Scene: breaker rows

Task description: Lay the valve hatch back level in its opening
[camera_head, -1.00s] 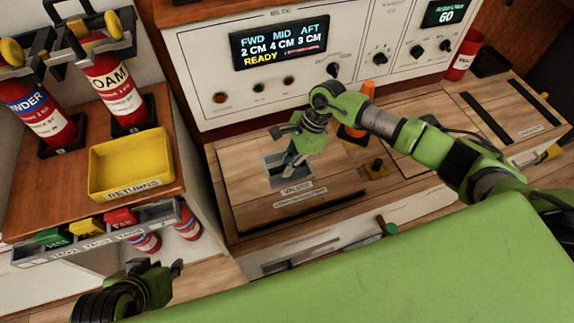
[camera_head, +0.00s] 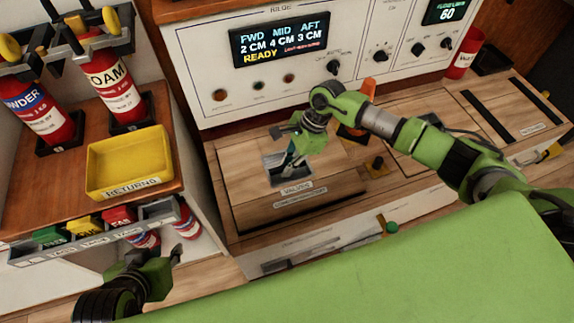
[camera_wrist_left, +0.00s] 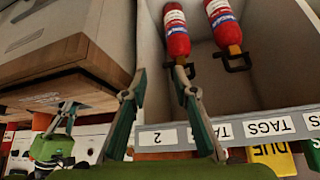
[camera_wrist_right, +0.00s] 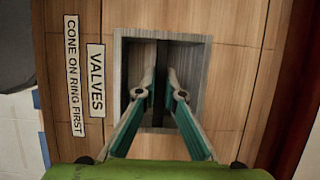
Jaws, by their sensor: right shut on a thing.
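The valve hatch (camera_head: 240,180) is a wooden panel in the bench top below the bilge display. It bears a "VALVES" label and, in the right wrist view, a "CONE ON RING FIRST" label. Its front edge looks raised, with a dark brown face below it. My right gripper (camera_head: 289,160) reaches into the hatch's grey recessed pull (camera_wrist_right: 122,75). Its fingers are shut on the dark bar (camera_wrist_right: 161,60) there. An orange cone (camera_head: 369,88) stands behind my right arm, partly hidden. My left gripper (camera_head: 176,258) is open and empty, low at the left; its spread fingers show in the left wrist view (camera_wrist_left: 161,75).
A yellow returns tray (camera_head: 130,160) and red extinguishers stand on the left shelf, with a tag rack (camera_head: 90,235) at its front. A dark knob (camera_head: 376,165) on a wooden block sits right of the hatch. A red cup (camera_head: 462,58) stands at the far right.

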